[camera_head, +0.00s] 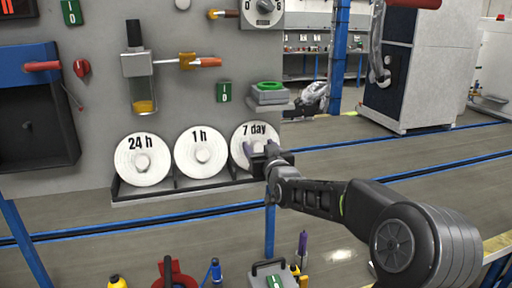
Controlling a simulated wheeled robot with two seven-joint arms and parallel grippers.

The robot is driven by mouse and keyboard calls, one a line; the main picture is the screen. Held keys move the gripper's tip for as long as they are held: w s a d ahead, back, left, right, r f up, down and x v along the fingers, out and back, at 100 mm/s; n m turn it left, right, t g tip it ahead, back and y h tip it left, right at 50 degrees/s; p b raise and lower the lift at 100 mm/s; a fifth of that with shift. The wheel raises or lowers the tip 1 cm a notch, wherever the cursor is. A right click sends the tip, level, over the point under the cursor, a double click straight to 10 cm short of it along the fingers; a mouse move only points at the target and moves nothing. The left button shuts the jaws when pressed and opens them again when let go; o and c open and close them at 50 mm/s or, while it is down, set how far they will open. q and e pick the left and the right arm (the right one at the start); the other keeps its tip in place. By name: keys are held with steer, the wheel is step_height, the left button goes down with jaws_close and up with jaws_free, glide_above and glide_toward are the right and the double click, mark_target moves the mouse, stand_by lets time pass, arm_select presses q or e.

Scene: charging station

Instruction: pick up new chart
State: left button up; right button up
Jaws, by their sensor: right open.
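Three round white charts stand upright in a dark rack (190,190) on the grey panel. They are labelled 24 h (142,160), 1 h (202,153) and 7 day (250,141). My right gripper (258,154) comes in from the right and is open at the lower right of the 7 day chart, covering part of it. I cannot tell whether the fingers touch the chart. My left gripper is not in view.
A box with a green ring (268,93) sits on a small shelf above the 7 day chart. A glass cylinder with yellow liquid (142,95) hangs above the 24 h chart. Several tools and a grey case (273,277) are at the bottom edge.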

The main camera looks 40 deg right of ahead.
jaws_close()
stand_by(0.5)
